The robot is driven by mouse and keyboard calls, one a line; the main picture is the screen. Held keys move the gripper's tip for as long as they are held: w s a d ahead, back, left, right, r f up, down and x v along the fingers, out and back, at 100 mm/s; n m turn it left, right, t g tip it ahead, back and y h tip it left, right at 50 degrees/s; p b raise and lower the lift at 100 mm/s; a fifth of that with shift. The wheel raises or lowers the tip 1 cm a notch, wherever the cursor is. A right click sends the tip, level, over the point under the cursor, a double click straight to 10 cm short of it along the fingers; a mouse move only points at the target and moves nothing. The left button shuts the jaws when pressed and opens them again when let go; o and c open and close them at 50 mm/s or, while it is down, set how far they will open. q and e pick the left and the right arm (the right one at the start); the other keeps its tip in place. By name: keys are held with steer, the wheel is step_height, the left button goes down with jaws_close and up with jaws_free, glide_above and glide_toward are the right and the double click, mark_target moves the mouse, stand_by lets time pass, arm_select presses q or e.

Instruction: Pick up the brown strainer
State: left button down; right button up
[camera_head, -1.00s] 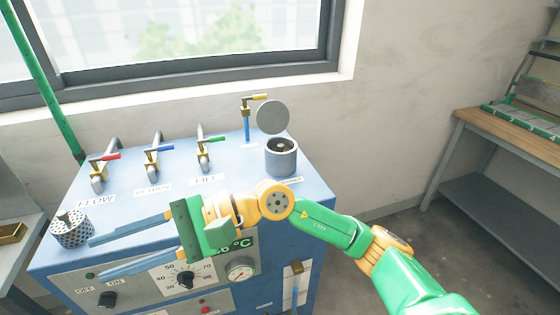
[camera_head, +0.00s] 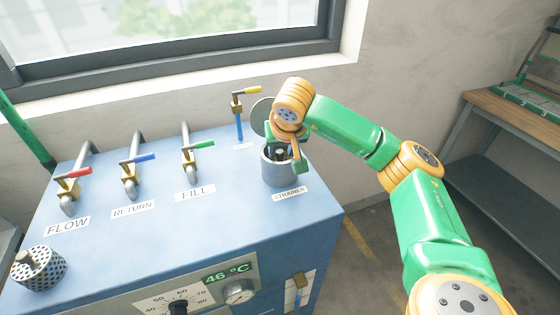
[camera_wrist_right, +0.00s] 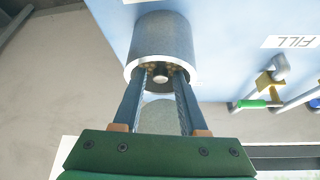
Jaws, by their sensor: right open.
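A grey cylindrical cup (camera_head: 276,177) stands on the blue machine by the STRAINER label, its round lid (camera_head: 259,115) swung open behind. In the right wrist view, a brownish perforated strainer (camera_wrist_right: 149,78) with a pale knob (camera_wrist_right: 160,73) sits inside the cup (camera_wrist_right: 163,40). My right gripper (camera_head: 284,152) points down into the cup's mouth. In the right wrist view its open fingers (camera_wrist_right: 161,82) are on either side of the knob, their tips at or inside the rim; I cannot tell whether they touch anything. My left gripper is out of view.
A grey perforated strainer (camera_head: 40,268) stands at the machine's left front. Valves with red (camera_head: 75,172), blue (camera_head: 145,157) and green (camera_head: 203,144) handles stand left of the cup. A yellow-handled valve (camera_head: 238,103) is just behind it. The middle top is clear.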

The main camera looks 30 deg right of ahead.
steer(key=shift+w+d+f, duration=0.25)
steer(key=shift+w+f, duration=0.3)
steer(key=shift+w, duration=0.05)
steer(key=shift+c, duration=0.5)
steer(key=shift+s+a+r, duration=0.1)
jaws_close()
stand_by(0.3)
